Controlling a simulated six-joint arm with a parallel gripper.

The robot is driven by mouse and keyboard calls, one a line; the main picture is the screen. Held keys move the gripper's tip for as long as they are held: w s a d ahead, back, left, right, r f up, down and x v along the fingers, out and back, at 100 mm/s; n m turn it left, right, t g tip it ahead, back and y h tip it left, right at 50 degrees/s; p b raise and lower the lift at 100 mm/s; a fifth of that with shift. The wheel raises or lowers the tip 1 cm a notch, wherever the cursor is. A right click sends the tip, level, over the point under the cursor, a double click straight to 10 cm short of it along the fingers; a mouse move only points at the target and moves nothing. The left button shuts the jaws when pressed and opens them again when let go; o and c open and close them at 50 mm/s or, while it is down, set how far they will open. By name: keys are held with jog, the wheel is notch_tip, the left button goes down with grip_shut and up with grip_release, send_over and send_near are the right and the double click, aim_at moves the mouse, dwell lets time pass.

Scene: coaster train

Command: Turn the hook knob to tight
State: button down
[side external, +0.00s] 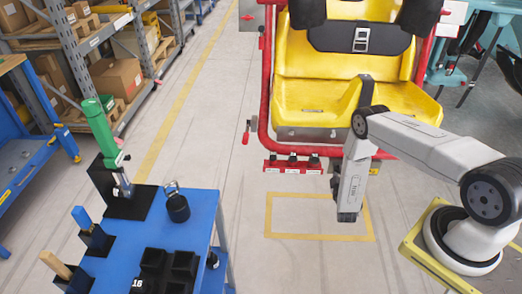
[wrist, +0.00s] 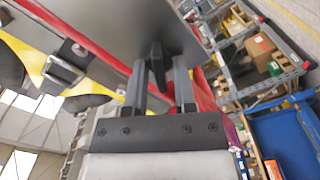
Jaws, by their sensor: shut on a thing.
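In the wrist view my gripper (wrist: 163,88) has its two grey fingers on either side of a small dark knob-like piece (wrist: 157,55), shut on it. The piece sits against a flat grey plate (wrist: 120,22). Its markings and turned position cannot be read, so I cannot confirm from sight that it is the hook knob. In the side view the yellow coaster seat (side external: 345,72) stands in its red frame (side external: 264,90), with my arm in front of its lower right. My fingertips and the held piece are not clearly seen there.
A blue table (side external: 203,215) at the lower left carries a green-handled tool (side external: 101,130), a black padlock-like weight (side external: 177,205) and black holders. A red strip (side external: 292,167) with black fittings hangs under the seat. Shelves with boxes (side external: 117,78) stand behind left. The floor between is clear.

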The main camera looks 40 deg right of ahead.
jog(key=shift+m, duration=0.4)
jog(key=shift+s+m, duration=0.1)
jog(key=shift+m, duration=14.1)
jog(key=c, duration=0.7)
grip_release()
